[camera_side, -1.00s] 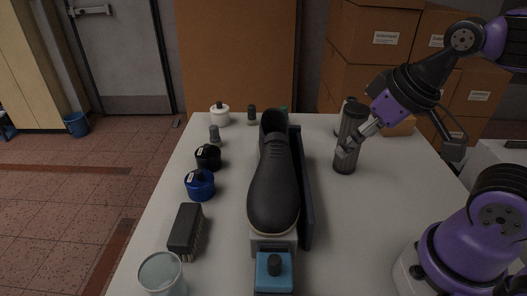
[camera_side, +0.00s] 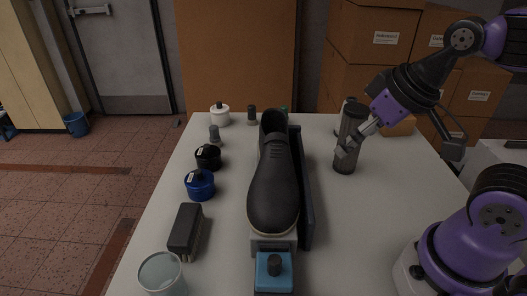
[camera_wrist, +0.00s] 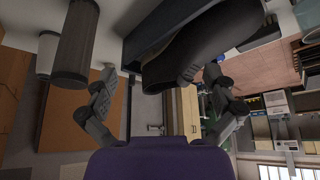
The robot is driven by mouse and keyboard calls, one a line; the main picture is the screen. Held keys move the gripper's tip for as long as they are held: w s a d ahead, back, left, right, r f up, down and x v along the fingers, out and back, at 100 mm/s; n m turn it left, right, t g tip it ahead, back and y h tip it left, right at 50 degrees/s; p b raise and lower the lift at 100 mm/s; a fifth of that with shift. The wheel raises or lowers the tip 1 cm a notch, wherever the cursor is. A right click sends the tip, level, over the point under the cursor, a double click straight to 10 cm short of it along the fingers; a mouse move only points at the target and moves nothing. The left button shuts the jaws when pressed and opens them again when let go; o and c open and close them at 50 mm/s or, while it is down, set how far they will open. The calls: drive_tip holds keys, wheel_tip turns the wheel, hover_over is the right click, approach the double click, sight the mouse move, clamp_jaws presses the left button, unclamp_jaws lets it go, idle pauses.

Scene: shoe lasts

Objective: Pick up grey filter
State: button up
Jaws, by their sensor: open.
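The grey filter, which I take to be the dark grey upright cylinder (camera_side: 350,130), stands on the table right of the shoe. In the wrist view the cylinder (camera_wrist: 74,45) is at upper left, outside the left finger and not between the fingers. My gripper (camera_wrist: 160,88) is open and empty there. Whether a finger touches the cylinder cannot be told.
A black shoe (camera_side: 273,185) on a last stand fills the table's middle. Blue (camera_side: 200,186) and black (camera_side: 208,158) jars, a brush (camera_side: 185,230) and a glass (camera_side: 162,275) line the left. Boxes (camera_side: 375,45) stack behind. The table's right front (camera_side: 365,215) is clear.

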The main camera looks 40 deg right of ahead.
wheel_tip(320, 180, up, 2)
drive_tip(key=m+g+h, duration=0.1)
drive_tip(key=m+h, duration=0.1)
drive_tip(key=m, duration=0.3)
hover_over(362, 110)
drive_tip(key=s+a, duration=0.2)
drive_tip(key=shift+d, duration=0.2)
drive_tip(key=shift+g, duration=0.3)
drive_tip(key=x, duration=0.4)
drive_tip(key=shift+w+d+f, duration=0.15)
drive_tip(key=shift+d+f, duration=0.1)
drive_tip(key=shift+d, duration=0.15)
drive_tip(key=x, duration=0.5)
drive_tip(key=shift+w+a+f, duration=0.1)
drive_tip(key=shift+w+f, duration=0.15)
drive_tip(key=shift+f, duration=0.05)
drive_tip(key=c, duration=1.3)
